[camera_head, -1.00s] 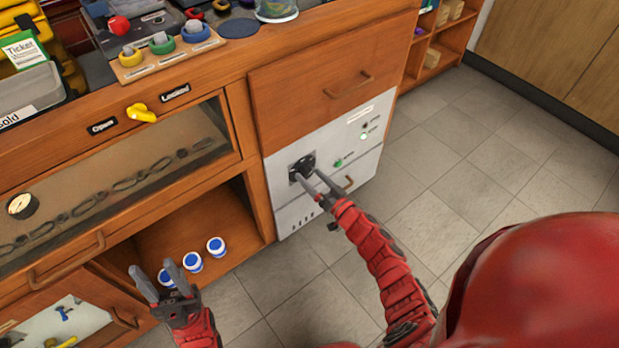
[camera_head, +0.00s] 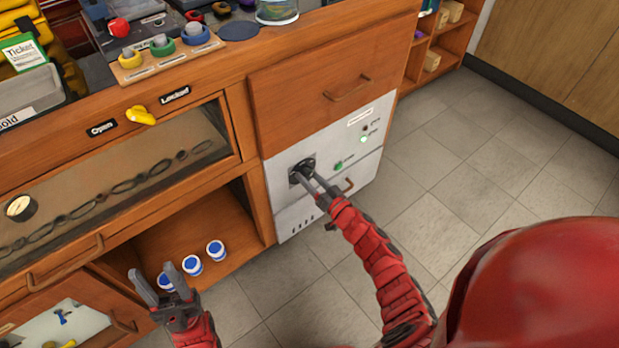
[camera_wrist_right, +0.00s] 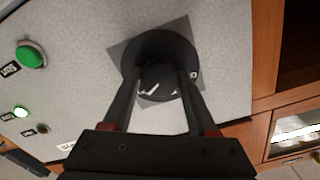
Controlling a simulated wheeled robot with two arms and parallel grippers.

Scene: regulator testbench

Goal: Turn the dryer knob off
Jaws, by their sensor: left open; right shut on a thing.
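The dryer knob (camera_head: 302,171) is a black round dial on the white dryer panel (camera_head: 290,222) below the wooden drawer. In the right wrist view the knob (camera_wrist_right: 158,80) sits between the two fingers, with a white mark on its face. My right gripper (camera_head: 306,177) is shut on the knob, its fingers on either side of it. It also shows in the right wrist view (camera_wrist_right: 157,85). The fingers hide part of the knob in the head view. My left gripper (camera_head: 153,286) is open and empty in front of the lower shelf, near the blue-lidded jars.
A green button (camera_head: 338,166) and a lit green lamp (camera_head: 363,139) are on the panel. Blue-lidded jars (camera_head: 216,249) stand on the low shelf. A yellow handle (camera_head: 141,115) sits between Open and Locked labels. The tiled floor (camera_head: 440,170) at right is clear.

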